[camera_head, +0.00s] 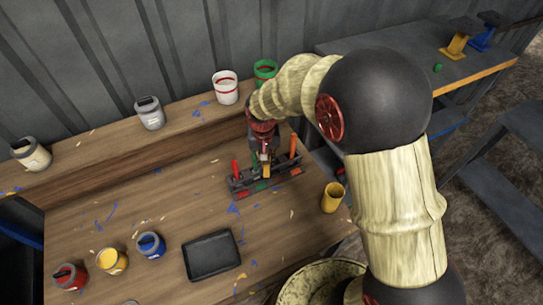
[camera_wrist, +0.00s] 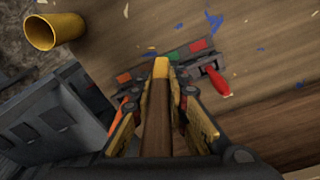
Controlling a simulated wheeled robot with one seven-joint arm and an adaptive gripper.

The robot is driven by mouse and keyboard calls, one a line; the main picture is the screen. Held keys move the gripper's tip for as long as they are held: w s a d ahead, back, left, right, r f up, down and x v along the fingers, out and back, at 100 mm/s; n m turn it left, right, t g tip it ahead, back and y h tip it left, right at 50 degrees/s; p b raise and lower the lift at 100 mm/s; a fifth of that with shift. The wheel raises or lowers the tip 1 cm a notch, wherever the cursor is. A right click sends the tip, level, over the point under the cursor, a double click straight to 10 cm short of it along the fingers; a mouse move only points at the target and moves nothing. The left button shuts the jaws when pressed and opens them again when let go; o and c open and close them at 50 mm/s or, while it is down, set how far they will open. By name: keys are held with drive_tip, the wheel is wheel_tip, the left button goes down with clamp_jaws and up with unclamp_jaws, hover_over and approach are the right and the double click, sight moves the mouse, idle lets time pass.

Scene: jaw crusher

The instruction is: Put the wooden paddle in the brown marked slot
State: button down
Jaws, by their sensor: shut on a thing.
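My gripper (camera_head: 265,153) points down over the dark slotted rack (camera_head: 240,189) on the wooden bench. It is shut on the wooden paddle (camera_wrist: 157,128), which is brown with a yellow end; the yellow end (camera_head: 266,171) shows below the jaws in the head view. In the wrist view this end overlaps the rack, and I cannot tell whether it is above a slot or inside one. The rack carries green (camera_wrist: 123,77) and red (camera_wrist: 199,45) marks. I cannot pick out the brown mark; the gripper and paddle cover part of the rack.
A red-handled tool (camera_head: 235,168) and an orange-handled tool (camera_head: 293,147) stand in the rack, either side of my gripper. A yellow cup (camera_head: 332,198) is to the right. A black tray (camera_head: 212,255) and several paint pots lie left. A green pot (camera_head: 265,71) stands behind on the ledge.

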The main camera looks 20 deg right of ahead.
drive_tip(key=w+d+f, duration=0.6)
drive_tip(key=w+f, duration=0.5)
drive_tip(key=f, duration=0.1)
drive_tip(key=shift+w+f, duration=0.3)
drive_tip(key=shift+f, duration=0.05)
drive_tip(key=shift+d+f, duration=0.1)
drive_tip(key=shift+f+b, duration=0.4)
drive_tip(key=shift+b, duration=0.05)
drive_tip(key=shift+f, duration=0.15)
drive_tip(key=c, duration=1.7)
unclamp_jaws()
drive_tip(key=shift+c, duration=0.2)
